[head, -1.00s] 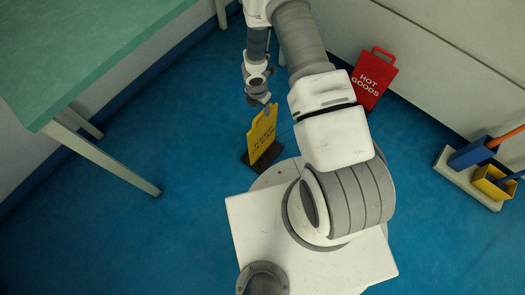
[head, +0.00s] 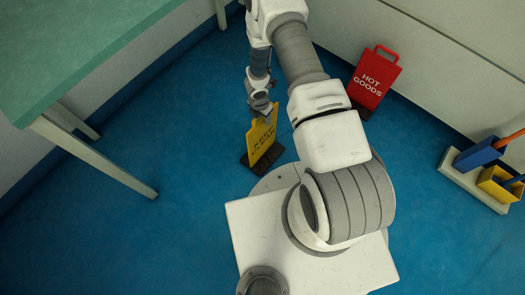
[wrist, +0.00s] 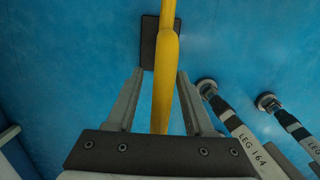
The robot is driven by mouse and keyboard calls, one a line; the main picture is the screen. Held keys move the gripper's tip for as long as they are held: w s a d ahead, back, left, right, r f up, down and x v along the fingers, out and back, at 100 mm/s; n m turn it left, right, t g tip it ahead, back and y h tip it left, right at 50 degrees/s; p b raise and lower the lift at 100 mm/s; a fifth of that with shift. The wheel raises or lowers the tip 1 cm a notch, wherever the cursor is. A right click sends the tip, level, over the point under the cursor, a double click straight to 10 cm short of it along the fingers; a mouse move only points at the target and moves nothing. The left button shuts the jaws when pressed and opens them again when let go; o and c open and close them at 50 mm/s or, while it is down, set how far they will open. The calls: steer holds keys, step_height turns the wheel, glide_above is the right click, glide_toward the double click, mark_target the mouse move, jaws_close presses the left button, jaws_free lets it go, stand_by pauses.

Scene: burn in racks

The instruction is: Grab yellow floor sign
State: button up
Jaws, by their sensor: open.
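The yellow floor sign (head: 260,140) stands upright on a dark base (head: 270,158) on the blue floor, just beyond my base in the head view. My gripper (head: 264,114) is at the top of the sign. In the wrist view the sign (wrist: 163,75) shows edge-on as a yellow strip above its dark base plate (wrist: 149,50). The two fingers of my gripper (wrist: 161,85) are open, one on each side of the sign, with a visible gap on each side. The sign's lettering is partly hidden and too small to read.
A red "HOT GOODS" sign (head: 373,78) stands by the wall at the right. A tray with blue and yellow bins (head: 478,153) lies further right. A green-topped table (head: 75,40) stands at the left. In the wrist view, legs marked "LEG" (wrist: 245,140) are right of my gripper.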

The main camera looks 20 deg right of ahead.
jaws_close()
stand_by(1.3)
